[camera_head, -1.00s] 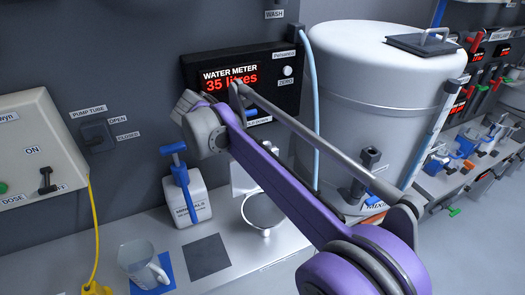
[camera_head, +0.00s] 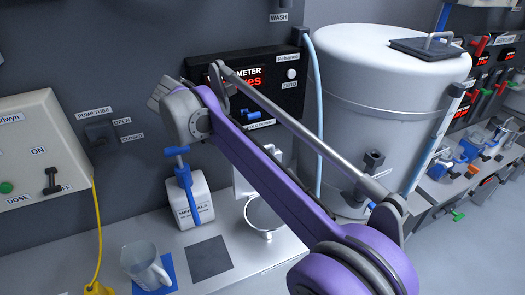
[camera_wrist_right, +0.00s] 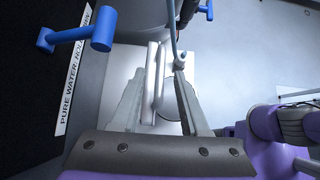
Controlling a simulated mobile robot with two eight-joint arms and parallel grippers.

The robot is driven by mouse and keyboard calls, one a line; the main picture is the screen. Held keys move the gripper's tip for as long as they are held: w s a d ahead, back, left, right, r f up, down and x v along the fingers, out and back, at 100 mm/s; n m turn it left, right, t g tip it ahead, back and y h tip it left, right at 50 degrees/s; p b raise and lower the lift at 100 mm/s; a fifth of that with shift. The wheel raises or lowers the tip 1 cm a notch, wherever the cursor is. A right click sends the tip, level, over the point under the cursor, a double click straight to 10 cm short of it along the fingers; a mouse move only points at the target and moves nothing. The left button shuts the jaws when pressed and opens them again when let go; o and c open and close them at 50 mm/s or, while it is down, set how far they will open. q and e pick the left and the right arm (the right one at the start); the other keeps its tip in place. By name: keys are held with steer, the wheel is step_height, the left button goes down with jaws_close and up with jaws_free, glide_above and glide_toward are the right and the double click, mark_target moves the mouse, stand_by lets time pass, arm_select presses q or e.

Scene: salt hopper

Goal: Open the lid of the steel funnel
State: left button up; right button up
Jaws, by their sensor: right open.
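A round, shiny steel piece (camera_head: 263,213), which looks like the steel funnel or its lid, stands over the bench behind my right arm. A pale plate (camera_head: 243,182) beside it is partly hidden by the arm. In the right wrist view my right gripper (camera_wrist_right: 158,95) is open. A slim pale bar (camera_wrist_right: 158,80), which looks like a handle, lies between its fingers over a white surface. I cannot tell whether the fingers touch it. My left gripper is not in view.
The water meter (camera_head: 290,97) is partly covered by my arm. A blue lever (camera_wrist_right: 100,30) is close to the gripper's left. A large white tank (camera_head: 375,110) stands right.

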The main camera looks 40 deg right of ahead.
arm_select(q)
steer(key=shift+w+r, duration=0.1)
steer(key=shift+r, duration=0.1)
arm_select(e)
steer(key=v, duration=0.4)
steer(key=shift+a+r, duration=0.3)
